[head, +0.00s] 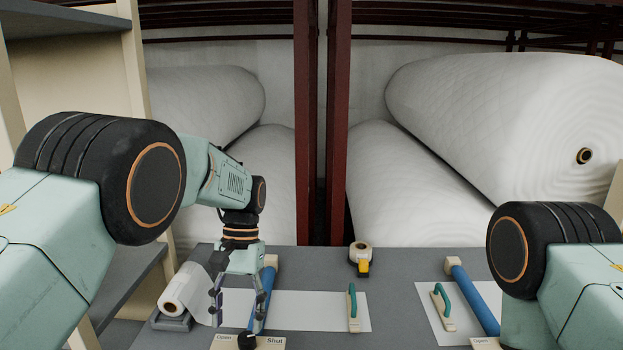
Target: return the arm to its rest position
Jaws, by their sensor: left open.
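My left arm comes in from the left, and its gripper (237,320) points down over the grey worktop (310,262). Its two fingers are apart, with nothing seen held between them. I cannot tell whether a finger touches the bar. My right arm (560,260) shows at the right edge; its gripper is not in view.
White sheets (310,312) lie on the worktop with two teal-handled tools (352,305) and a second blue bar (473,295). A tape roll (361,255) stands at the back. A black knob (247,340) is at the front. Large wadding rolls (490,100) lie behind dark red posts (338,120).

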